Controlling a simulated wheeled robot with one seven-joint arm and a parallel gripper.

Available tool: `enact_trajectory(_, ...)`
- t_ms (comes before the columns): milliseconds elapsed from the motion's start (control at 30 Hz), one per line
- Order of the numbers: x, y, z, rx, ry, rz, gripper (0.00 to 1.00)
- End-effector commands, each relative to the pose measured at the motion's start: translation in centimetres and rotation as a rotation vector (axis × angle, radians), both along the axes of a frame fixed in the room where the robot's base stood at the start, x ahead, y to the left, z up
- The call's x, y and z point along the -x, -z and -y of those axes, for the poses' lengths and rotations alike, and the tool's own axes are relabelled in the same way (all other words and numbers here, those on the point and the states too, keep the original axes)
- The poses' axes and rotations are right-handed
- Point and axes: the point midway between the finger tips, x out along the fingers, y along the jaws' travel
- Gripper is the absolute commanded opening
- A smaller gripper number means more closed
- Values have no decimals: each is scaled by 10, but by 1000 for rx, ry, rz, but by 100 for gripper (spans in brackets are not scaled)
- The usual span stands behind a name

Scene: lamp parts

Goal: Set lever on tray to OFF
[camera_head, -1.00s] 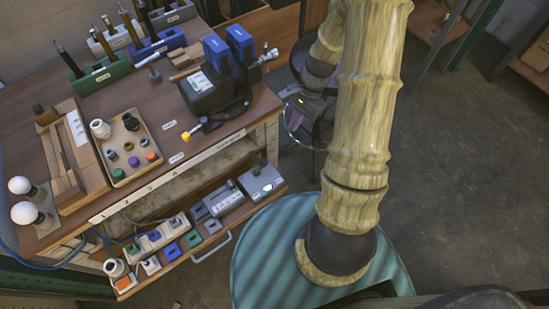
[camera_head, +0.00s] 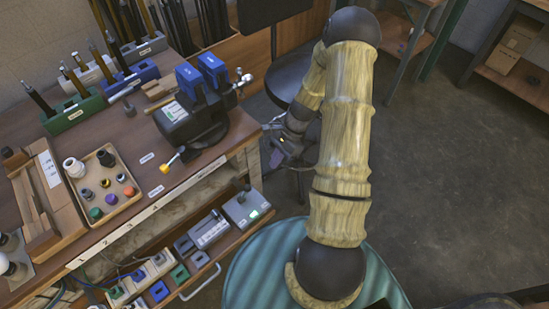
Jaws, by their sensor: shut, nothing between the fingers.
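The tray (camera_head: 222,248) sticks out below the front of the workbench. At its right end sits a grey box (camera_head: 237,213) with a lit green spot. A small dark lever (camera_head: 241,187) stands up at its back edge; its exact setting and any OFF marking are too small to read. My gripper (camera_head: 276,158) is dark, shut and empty. It hangs to the right of the bench corner, up and right of the grey box in the picture and apart from it. My arm hides part of the floor behind.
The tray also holds several blocks and sockets, with a handle (camera_head: 200,284) in front. A vise (camera_head: 188,112) with blue jaws stands on the bench. A parts tray (camera_head: 107,185) lies left of it. A dark stool (camera_head: 290,80) stands behind my arm. Floor at right is clear.

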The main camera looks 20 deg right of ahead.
Motion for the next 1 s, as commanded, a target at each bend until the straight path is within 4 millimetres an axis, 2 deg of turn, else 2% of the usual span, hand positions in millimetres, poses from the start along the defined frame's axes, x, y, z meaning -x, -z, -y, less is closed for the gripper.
enact_trajectory(367,9,59,-34,-3,-2,-3,0)
enact_trajectory(500,12,52,-55,-2,-3,-1,0)
enact_trajectory(633,14,49,-67,0,-1,0,0)
enact_trajectory(1000,14,49,-72,0,0,0,0)
